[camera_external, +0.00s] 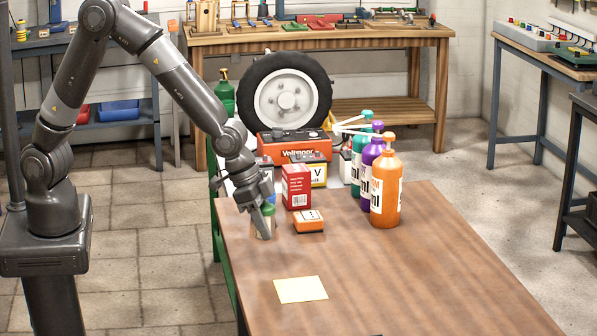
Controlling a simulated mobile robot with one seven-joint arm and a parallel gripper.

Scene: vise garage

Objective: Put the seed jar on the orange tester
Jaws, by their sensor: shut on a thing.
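The seed jar (260,228), a small pale jar with a blue-green top, stands at the table's left edge, partly hidden by my gripper. My gripper (266,219) points down and is shut on the jar. Whether the jar touches the table is hard to tell. The orange tester (309,226), a low orange box with a white label on top, lies on the table just right of the jar, apart from it.
A red box (297,187) stands behind the tester. A larger orange device (293,146), a tyre (286,92) and several bottles, one orange (386,190), stand farther back and right. A yellow sheet (301,290) lies in front; the table's front right (430,275) is clear.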

